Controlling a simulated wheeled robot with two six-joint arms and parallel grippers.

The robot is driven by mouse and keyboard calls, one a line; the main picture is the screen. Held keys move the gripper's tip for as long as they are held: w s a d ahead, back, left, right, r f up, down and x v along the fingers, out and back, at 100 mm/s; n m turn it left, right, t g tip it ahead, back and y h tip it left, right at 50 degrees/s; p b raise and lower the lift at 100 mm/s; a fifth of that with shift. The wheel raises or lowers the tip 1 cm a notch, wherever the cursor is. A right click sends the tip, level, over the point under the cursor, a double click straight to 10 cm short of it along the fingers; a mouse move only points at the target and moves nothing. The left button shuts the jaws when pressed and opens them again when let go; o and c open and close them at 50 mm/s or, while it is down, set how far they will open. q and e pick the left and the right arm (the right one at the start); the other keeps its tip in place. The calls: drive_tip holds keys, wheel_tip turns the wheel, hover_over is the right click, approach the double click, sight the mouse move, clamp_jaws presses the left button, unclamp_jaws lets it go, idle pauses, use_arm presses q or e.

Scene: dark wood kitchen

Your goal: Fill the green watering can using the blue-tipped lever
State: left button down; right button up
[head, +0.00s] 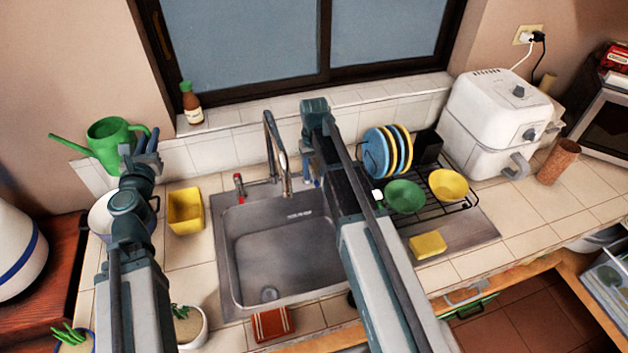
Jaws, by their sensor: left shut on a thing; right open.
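The green watering can (110,138) is at the back left of the counter, its spout pointing left. My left gripper (146,143) is at its right side and appears shut on its handle; the exact contact is small and partly hidden. The metal faucet (272,140) arches over the sink (270,250). A red-tipped lever (238,182) stands left of the faucet. My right arm reaches to the right of the faucet, where my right gripper (309,160) is open. The blue-tipped lever is not clearly visible there, mostly hidden by my arm.
A yellow container (185,210) and a white pot (103,216) stand left of the sink. A dish rack (450,206) with plates and bowls is on the right, before a white air fryer (500,115). A sauce bottle (191,103) stands on the sill.

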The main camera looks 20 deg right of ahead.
drive_tip(key=shift+f, duration=0.35)
clamp_jaws()
idle(1.2)
